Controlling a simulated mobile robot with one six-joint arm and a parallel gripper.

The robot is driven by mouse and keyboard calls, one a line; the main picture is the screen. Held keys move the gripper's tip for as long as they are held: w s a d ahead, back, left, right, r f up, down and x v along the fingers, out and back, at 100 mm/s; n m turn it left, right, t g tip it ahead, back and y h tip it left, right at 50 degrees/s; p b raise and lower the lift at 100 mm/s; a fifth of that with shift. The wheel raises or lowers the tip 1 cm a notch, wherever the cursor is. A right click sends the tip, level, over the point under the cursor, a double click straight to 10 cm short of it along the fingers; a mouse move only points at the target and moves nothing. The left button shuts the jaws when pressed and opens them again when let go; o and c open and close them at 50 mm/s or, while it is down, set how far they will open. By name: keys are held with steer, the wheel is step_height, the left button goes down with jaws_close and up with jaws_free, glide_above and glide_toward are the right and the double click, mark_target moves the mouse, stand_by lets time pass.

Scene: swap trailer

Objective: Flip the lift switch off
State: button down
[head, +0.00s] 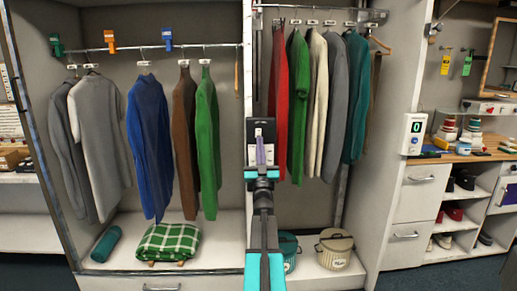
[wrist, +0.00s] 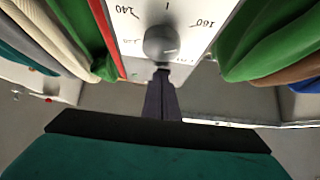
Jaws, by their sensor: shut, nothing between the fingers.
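My gripper (head: 261,150) is in front of the upright post between the two hanging bays. In the wrist view its dark fingers (wrist: 161,78) are shut, with nothing between them. Their tips are just at the lower edge of a round grey knob (wrist: 160,43) on a white plate (wrist: 190,20) printed with 140 and 160; I cannot tell whether they touch it. In the head view a dark panel with white labels (head: 260,124) shows behind the gripper, partly hidden by it. I cannot tell the lift switch or its position for certain.
Hanging clothes crowd both sides: a green garment (head: 206,145) to the left and a red one (head: 278,100) to the right. A white box with a green 0 display (head: 415,132) is on the right-hand panel. A lidded basket (head: 335,250) stands below.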

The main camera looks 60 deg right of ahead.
steer(key=shift+a, duration=0.1)
steer(key=b+v, duration=0.3)
steer(key=v, duration=1)
steer(key=shift+s, duration=0.25)
steer(key=shift+w+a+r, duration=0.1)
steer(key=shift+r, duration=0.1)
